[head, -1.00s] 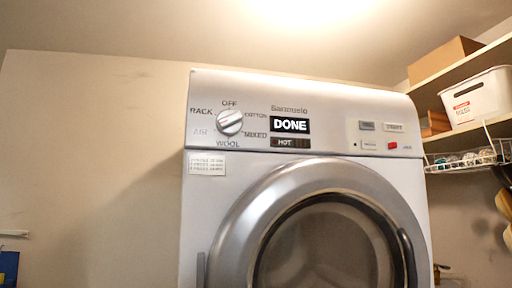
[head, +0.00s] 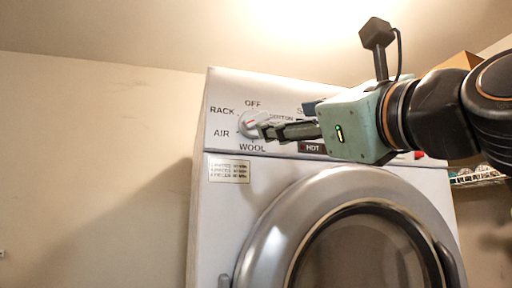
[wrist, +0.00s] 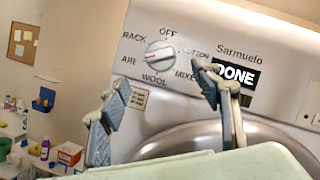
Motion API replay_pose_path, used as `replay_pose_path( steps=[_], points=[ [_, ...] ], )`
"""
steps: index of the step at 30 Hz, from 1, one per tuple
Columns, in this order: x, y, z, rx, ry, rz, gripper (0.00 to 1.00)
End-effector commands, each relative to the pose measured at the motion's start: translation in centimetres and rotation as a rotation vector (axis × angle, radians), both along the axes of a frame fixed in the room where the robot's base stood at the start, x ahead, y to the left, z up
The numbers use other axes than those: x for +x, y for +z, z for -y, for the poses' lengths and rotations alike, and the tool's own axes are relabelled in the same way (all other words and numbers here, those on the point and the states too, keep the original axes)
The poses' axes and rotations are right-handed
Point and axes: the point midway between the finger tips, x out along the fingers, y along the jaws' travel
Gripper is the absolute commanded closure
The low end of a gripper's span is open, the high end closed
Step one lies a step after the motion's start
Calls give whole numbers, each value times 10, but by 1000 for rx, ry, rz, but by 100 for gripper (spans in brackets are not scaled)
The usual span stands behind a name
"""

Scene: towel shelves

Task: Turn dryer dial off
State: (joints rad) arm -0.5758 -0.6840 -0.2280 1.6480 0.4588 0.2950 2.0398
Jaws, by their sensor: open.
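The dryer (head: 222,220) stands upright with its control panel along the top front. Its round white dial (head: 247,122) has labels around it: OFF at the top, RACK, AIR, WOOL, MIXED and COTTON. In the wrist view the dial (wrist: 159,55) carries a red mark on its grip bar, which lies tilted, not upright toward OFF. My gripper (head: 268,130) reaches in from the right at panel height, its fingertips by the dial's right side. In the wrist view my gripper (wrist: 165,98) is open and empty, with the dial between and beyond the fingertips. Contact cannot be told.
The dryer's display (wrist: 236,74) reads DONE, right of the dial. The round door (head: 262,235) bulges below the panel. A wire basket (head: 478,177) shows at the right behind my arm. Bottles and boxes (wrist: 69,153) stand at the left in the wrist view.

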Motion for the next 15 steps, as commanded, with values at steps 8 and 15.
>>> replay_pose_path(
  steps=[8, 15],
  points=[
    [42, 18, -24, -7, 1, -4, 42],
    [74, 30, -40, -6, 0, -2, 42]
  ],
)
